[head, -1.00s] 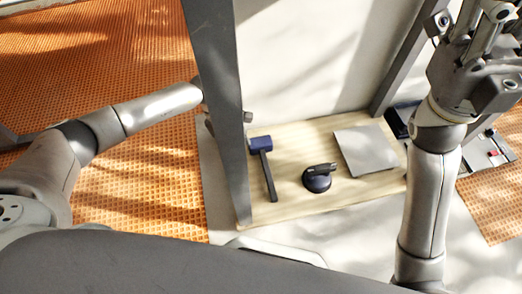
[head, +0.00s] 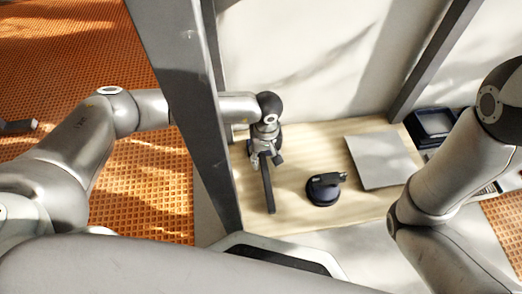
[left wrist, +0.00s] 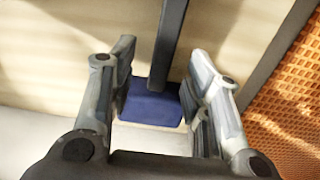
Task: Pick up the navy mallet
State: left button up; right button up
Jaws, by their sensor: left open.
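The navy mallet lies on the pale wooden board (head: 290,222). Its dark handle (head: 268,190) shows in the head view, while its head is mostly hidden under my left gripper (head: 265,158). In the left wrist view, the navy block head (left wrist: 150,106) sits between the two open fingers of my left gripper (left wrist: 160,78), with the dark handle (left wrist: 168,40) running up past the fingertips. I cannot tell whether a finger touches the head. My right arm shows at the right of the head view, but its gripper is out of frame.
A black round tool with a handle (head: 324,190) stands on the board right of the mallet. A grey square tile (head: 383,160) lies farther right, and a dark tray (head: 434,122) beyond it. A grey post (head: 190,95) stands close to my left arm.

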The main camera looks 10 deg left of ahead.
aim_at(265, 165)
pick_arm(q)
jog(key=shift+s+a+f+b, duration=0.15)
jog(key=shift+f+b, duration=2.15)
jog(key=shift+f, duration=0.35)
jog(key=shift+r, duration=0.1)
grip_shut()
